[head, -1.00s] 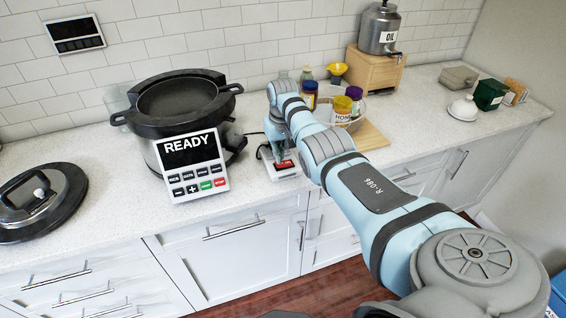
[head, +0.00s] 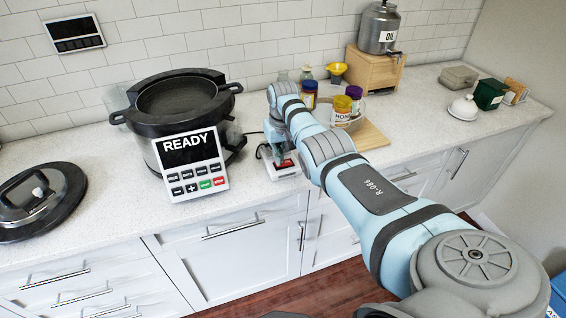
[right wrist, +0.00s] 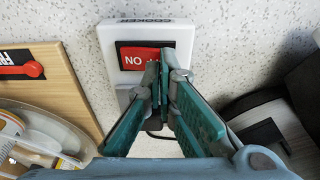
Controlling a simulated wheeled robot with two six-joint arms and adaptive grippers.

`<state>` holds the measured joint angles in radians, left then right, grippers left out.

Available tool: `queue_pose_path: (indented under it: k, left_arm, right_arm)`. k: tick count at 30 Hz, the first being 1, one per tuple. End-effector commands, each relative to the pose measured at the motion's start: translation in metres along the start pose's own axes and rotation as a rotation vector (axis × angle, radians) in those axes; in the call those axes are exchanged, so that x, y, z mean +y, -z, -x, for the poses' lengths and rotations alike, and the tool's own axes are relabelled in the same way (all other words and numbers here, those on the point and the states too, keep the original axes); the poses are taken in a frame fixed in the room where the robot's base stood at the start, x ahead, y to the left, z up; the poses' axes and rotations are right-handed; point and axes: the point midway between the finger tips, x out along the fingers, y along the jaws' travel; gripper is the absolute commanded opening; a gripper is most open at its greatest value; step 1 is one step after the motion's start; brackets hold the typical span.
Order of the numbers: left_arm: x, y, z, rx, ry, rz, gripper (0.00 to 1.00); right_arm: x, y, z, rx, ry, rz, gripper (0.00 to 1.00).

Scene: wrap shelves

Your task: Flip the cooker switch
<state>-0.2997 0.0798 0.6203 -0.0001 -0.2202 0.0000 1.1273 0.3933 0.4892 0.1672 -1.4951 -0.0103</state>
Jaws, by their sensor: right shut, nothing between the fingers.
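The cooker switch is a small white box (head: 283,173) on the counter, right of the cooker. The right wrist view shows its white housing (right wrist: 170,32), marked COOKER upside down, with a red rocker (right wrist: 132,58) whose lettering is partly hidden by my fingers. The cooker (head: 160,152) is a large dark-rimmed pot with a panel reading READY. My right gripper (right wrist: 162,76) is shut and empty, its fingertips over the rocker's edge; I cannot tell whether they touch it. In the head view the right gripper (head: 279,155) is just above the switch. My left gripper is out of view.
The cooker's lid (head: 38,200) lies at the left. Behind and right of the switch are jars (head: 342,108) in a glass bowl, a wooden board (head: 369,136) and an oil dispenser (head: 379,30) on a wooden stand. A dark cable runs behind the switch.

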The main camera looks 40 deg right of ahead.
Motion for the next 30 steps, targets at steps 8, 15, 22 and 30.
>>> queue_pose_path:
  k: [8,15,22,30]
  left_arm:
    - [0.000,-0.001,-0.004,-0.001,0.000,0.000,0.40]
    - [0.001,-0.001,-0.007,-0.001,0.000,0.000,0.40]
    - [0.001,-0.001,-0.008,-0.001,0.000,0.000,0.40]
    - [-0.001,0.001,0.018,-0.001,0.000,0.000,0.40]
  right_arm:
    - [0.000,-0.001,-0.005,-0.001,0.000,0.000,0.00]
    - [0.000,-0.002,-0.008,-0.001,0.000,0.000,0.00]
    - [0.000,-0.002,-0.011,-0.001,0.000,0.000,0.00]
    - [0.000,0.002,0.014,0.000,0.000,0.000,0.00]
